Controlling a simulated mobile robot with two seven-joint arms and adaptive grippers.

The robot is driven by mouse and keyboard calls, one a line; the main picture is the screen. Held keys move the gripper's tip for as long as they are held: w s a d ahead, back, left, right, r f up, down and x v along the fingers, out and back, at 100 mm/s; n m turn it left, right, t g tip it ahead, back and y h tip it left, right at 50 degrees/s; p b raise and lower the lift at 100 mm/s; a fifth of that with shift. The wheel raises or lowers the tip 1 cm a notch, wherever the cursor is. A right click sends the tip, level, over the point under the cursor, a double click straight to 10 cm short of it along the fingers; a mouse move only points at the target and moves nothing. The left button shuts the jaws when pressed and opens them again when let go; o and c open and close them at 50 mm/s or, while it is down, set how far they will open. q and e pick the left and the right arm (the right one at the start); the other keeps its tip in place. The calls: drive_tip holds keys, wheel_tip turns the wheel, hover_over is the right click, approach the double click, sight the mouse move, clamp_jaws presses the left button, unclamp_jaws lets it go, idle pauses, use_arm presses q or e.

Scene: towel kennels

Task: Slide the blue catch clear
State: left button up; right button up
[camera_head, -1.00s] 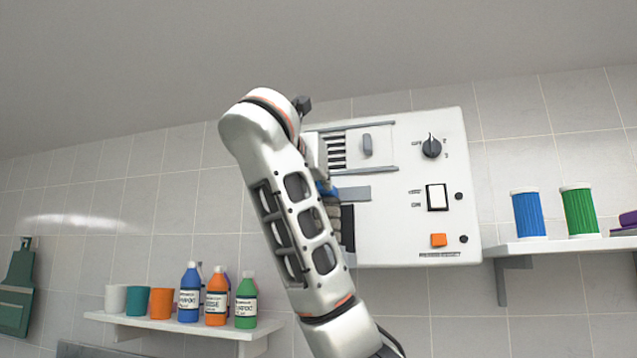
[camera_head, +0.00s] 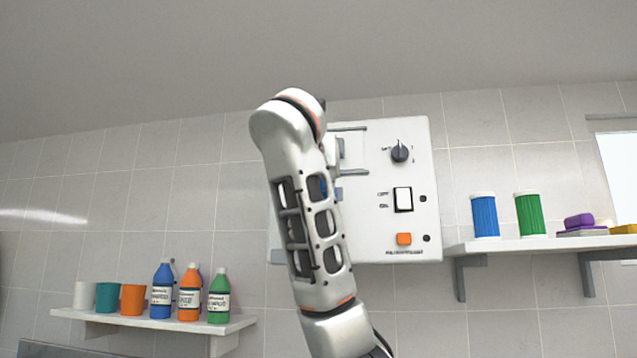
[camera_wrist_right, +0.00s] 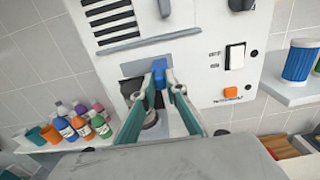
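The blue catch (camera_wrist_right: 158,76) sits on a grey slot plate (camera_wrist_right: 133,67) on the front of a white wall panel (camera_wrist_right: 222,80). My right gripper (camera_wrist_right: 163,76) has its two teal fingers closed in on either side of the catch, with their tips touching it. In the head view a sliver of blue shows at the edge of my right arm, which hides the gripper and most of the slot. My left gripper is in neither view.
The panel has a black knob (camera_head: 400,151), a white rocker switch (camera_head: 403,199) and an orange button (camera_head: 404,239). A left shelf (camera_head: 135,322) holds bottles and cups. A right shelf (camera_head: 520,244) holds blue and green canisters.

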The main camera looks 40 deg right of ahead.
drive_tip(key=o, duration=0.4)
drive_tip(key=shift+s+d, duration=0.15)
drive_tip(key=shift+d, duration=0.05)
drive_tip(key=shift+a, duration=0.15)
drive_tip(key=v, duration=1.1)
drive_tip(key=shift+s+a, duration=0.3)
drive_tip(key=shift+f, duration=0.1)
